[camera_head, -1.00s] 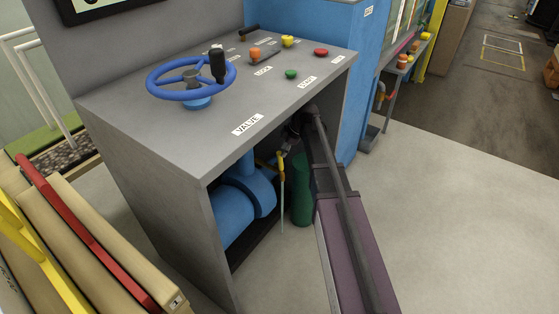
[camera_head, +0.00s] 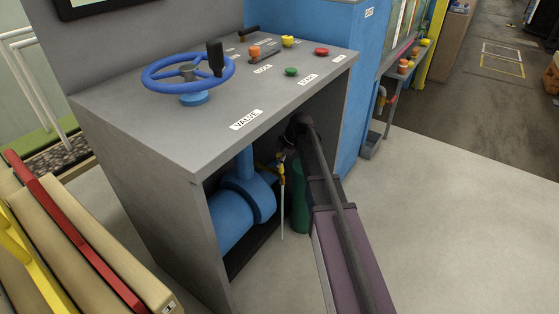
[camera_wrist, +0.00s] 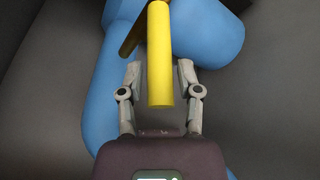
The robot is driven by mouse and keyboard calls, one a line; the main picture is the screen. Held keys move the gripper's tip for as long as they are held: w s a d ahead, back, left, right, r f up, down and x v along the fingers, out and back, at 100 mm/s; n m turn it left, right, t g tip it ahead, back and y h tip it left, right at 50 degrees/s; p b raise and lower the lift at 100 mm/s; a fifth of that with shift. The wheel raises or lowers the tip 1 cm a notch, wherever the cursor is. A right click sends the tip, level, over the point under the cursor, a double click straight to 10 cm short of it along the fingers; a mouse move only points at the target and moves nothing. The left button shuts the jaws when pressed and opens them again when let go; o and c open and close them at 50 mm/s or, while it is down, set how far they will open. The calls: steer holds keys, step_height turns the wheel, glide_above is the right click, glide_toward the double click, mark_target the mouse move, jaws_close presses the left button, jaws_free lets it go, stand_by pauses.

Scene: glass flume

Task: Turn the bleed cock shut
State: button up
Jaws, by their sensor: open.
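The bleed cock's yellow lever (camera_wrist: 160,55) runs toward the camera in the wrist view, in front of blue pipework. My gripper (camera_wrist: 159,72) is open, with one finger on each side of the lever and a visible gap to both. In the head view the yellow cock (camera_head: 281,172) shows small inside the open cabinet, beside the blue pipe (camera_head: 237,213). A thin pale line, like a water stream, hangs straight below it. My gripper's fingers are too small and dark to make out there.
The grey cabinet (camera_head: 206,150) has a top panel above my arm, with a blue handwheel (camera_head: 160,85) and several coloured buttons. A green cylinder (camera_head: 300,198) stands right of the cock, close to my arm. Open floor (camera_head: 440,220) lies to the right.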

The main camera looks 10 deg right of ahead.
jaws_close()
steer(key=shift+d, duration=0.25)
